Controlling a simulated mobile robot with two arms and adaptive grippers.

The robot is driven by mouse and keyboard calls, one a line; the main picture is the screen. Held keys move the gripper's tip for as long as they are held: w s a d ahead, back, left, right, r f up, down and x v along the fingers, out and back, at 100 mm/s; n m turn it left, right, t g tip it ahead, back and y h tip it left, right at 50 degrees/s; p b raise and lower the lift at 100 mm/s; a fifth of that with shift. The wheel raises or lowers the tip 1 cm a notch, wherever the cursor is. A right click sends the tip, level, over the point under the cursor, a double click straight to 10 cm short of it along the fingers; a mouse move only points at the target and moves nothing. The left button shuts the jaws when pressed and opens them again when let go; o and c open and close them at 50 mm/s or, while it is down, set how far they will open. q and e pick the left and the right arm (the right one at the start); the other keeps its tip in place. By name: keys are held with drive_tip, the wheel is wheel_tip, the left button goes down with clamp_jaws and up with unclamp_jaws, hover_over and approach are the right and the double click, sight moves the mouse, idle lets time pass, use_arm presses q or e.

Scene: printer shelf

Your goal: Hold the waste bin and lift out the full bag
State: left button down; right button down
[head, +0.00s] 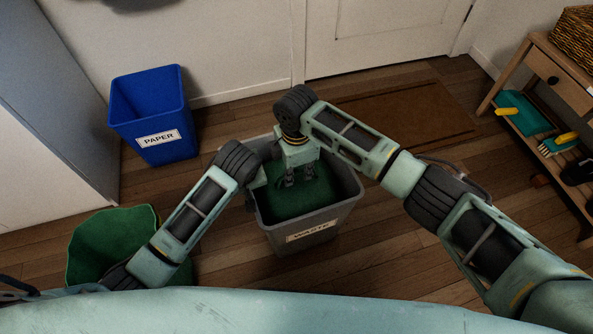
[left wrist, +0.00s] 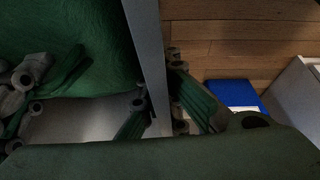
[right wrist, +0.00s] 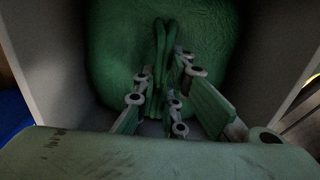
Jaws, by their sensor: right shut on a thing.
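The grey waste bin (head: 335,215) stands upright on the floor, labelled WASTE. A full green bag (head: 308,200) sits inside it, below the rim; it fills much of the right wrist view (right wrist: 110,50). My right gripper (head: 300,180) reaches down into the bin and is shut on the bag's gathered green top strands (right wrist: 160,45). My left gripper (head: 258,180) is at the bin's left rim.
A blue PAPER bin (head: 150,115) stands behind left. A green open-topped container (head: 105,240) is on the floor at front left. A wooden shelf unit (head: 530,100) with brushes is at the right. A brown mat (head: 420,110) lies before the door (head: 380,40). Floor right of the bin is clear.

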use_arm(q)
drive_tip(key=c, duration=1.9)
unclamp_jaws()
drive_tip(key=shift+o, duration=0.2)
drive_tip(key=shift+r, duration=4.95)
drive_tip(key=shift+c, duration=0.7)
clamp_jaws()
